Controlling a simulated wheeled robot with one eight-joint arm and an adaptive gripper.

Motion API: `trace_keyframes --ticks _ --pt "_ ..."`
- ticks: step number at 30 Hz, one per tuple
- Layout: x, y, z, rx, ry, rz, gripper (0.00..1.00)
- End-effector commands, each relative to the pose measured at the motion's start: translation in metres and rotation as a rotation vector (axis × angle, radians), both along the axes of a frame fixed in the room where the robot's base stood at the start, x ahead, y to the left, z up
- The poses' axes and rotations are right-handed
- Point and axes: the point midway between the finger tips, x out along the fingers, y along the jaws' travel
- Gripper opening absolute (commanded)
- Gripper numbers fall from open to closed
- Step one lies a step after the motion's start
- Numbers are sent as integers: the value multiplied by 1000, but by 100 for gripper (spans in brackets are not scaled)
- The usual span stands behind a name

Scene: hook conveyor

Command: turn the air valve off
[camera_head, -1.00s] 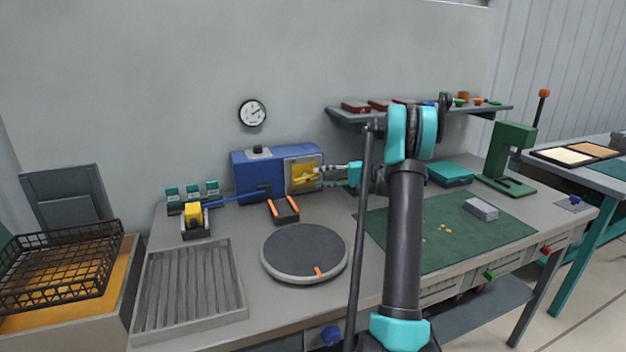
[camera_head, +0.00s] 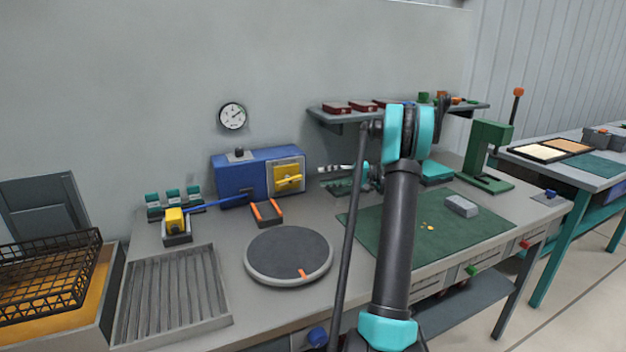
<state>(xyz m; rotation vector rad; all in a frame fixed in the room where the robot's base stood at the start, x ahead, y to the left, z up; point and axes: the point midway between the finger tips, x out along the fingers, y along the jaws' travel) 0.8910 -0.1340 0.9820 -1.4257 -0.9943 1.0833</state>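A blue box (camera_head: 238,176) stands at the back of the bench against the wall. Its front right part carries a pale panel with a yellow valve handle (camera_head: 289,180), which lies roughly level, pointing right. My gripper (camera_head: 322,168) is to the right of the handle, with a visible gap between them, and nothing shows in it. Its fingers are seen small and from the side, so their opening is unclear. A round white gauge (camera_head: 232,116) hangs on the wall above the box; its reading is too small to tell.
An orange-edged holder (camera_head: 267,213) sits in front of the box, with a round turntable (camera_head: 289,255) nearer. A yellow tool (camera_head: 175,222) with a blue hose is at left. A shelf (camera_head: 345,117) hangs above my gripper. A green mat (camera_head: 400,242) lies right.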

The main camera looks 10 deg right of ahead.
Motion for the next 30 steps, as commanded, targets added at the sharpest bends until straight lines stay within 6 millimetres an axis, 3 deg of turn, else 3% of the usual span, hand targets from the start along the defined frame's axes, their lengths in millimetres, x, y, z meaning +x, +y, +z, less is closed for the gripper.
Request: trace_keyframes --ticks 7,13,20,30 --pt "-52 -8 1 -2 -29 -232 40" --pt "-74 -9 1 -4 -42 -333 40" --pt "-63 10 -1 -4 -43 -335 40" --pt "-25 66 -7 -5 -44 -333 40"
